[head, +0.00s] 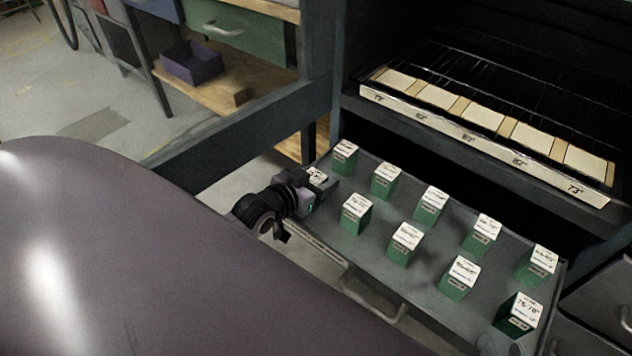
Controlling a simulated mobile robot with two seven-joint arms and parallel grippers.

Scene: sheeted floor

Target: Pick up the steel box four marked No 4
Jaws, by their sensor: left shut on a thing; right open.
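Several green boxes with white labelled tops stand in two rows in an open grey drawer (375,275). The box at the left end of the front row (317,175) shows only its white top; my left gripper (322,190) is shut on it and hides its sides. I cannot tell whether it is lifted. Other boxes include the back-left box (344,158), a front-row box (355,214) and the front-right box (519,314). The label writing is too small to tell which is No 4.
A dark cabinet shelf above the drawer holds a wire rack and a long labelled strip (480,141) with pale cards. A grey frame bar (240,135) runs behind my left gripper. A purple bin (191,63) sits on a wooden shelf at the back left.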

